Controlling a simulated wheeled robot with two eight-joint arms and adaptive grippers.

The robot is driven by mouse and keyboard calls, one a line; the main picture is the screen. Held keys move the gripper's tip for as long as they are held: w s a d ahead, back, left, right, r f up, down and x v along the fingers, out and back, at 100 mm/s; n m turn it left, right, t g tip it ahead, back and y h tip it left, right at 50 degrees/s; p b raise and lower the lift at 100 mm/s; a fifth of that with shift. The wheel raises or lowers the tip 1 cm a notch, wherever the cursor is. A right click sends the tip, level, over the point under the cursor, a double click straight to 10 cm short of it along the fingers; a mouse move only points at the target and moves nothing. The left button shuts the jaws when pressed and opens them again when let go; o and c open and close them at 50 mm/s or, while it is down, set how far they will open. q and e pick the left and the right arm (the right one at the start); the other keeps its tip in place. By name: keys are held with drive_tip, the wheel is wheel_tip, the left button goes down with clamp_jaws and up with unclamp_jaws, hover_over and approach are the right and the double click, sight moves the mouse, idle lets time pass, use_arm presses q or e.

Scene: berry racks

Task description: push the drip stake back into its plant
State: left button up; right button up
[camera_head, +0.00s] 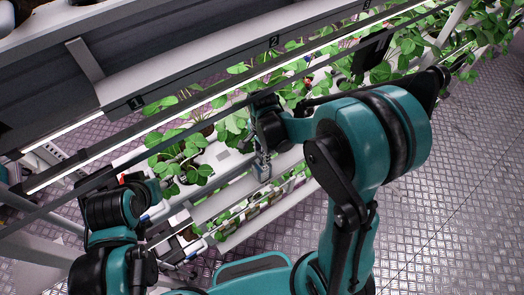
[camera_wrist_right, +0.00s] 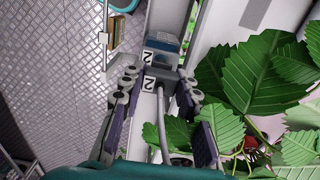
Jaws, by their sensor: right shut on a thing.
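My right gripper (camera_head: 262,165) points down at the front of the rack, beside the leafy plants. In the right wrist view its two dark-padded fingers (camera_wrist_right: 160,112) stand on either side of a thin grey tube, which I take to be the drip stake (camera_wrist_right: 162,118) with its line. The stake's tip and the exact contact are hard to make out. Large green leaves of a plant (camera_wrist_right: 250,85) fill the right side of that view, close to the fingers, hiding its base. My left arm is at the lower left in the head view; its fingers are not clear.
Plants (camera_head: 185,158) stand along the white rack trough, with another planted row (camera_head: 260,200) lower down. Rack bars and a light strip (camera_head: 75,165) run across above. The metal floor (camera_head: 450,190) on the right is open. A red berry (camera_wrist_right: 250,142) hangs among the leaves.

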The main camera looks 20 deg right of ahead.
drive_tip(key=shift+f, duration=0.3)
drive_tip(key=o, duration=0.9)
drive_tip(key=shift+r, duration=0.1)
wheel_tip(320, 180, up, 12)
drive_tip(key=shift+f, duration=0.1)
